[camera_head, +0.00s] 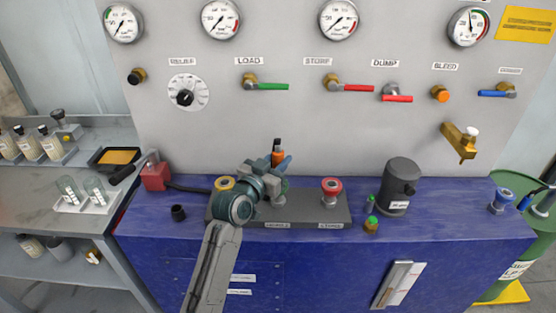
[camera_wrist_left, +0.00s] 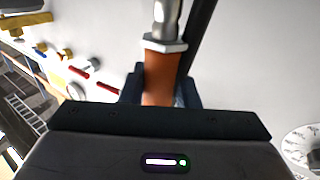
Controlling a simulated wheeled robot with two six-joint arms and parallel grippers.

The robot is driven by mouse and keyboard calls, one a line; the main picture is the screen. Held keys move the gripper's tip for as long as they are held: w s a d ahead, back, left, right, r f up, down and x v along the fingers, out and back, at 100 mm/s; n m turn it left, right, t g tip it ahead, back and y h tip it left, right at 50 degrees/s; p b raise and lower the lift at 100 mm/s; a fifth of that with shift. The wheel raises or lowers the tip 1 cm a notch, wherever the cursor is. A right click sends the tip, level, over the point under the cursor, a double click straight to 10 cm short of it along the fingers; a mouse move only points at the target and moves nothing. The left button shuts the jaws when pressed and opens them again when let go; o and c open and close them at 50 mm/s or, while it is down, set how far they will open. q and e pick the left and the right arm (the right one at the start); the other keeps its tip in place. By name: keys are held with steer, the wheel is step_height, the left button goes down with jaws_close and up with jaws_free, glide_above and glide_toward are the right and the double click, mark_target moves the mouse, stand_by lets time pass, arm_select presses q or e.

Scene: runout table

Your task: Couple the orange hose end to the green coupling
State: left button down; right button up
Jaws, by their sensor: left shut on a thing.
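My left gripper (camera_head: 279,163) is shut on the orange hose end (camera_head: 277,153), held upright above the middle of the grey coupling block (camera_head: 307,208). In the left wrist view the orange sleeve (camera_wrist_left: 158,82) sits between the fingers, with a metal fitting (camera_wrist_left: 166,22) beyond it. On the block, a yellow-ringed coupling (camera_head: 225,184) stands at the left and a red-ringed one (camera_head: 331,190) at the right. A metal part (camera_head: 280,198) shows between them, mostly hidden by my gripper; I cannot tell its ring colour. A green-topped brass piece (camera_head: 371,224) stands right of the block. My right gripper is out of view.
A dark grey canister (camera_head: 400,186) stands right of the block on the blue bench (camera_head: 450,225). A brass spout (camera_head: 460,142) sticks out of the gauge panel. A blue-ringed fitting (camera_head: 502,200) stands far right.

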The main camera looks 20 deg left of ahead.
arm_select(q)
steer(key=shift+f+b, duration=1.3)
steer(key=shift+f, duration=0.5)
steer(key=c, duration=1)
jaws_free()
steer(key=shift+c, duration=0.2)
steer(key=shift+s+f, duration=0.1)
steer(key=shift+s, duration=0.15)
steer(key=b+v, duration=0.2)
steer(key=v, duration=0.8)
steer(key=shift+s, duration=0.15)
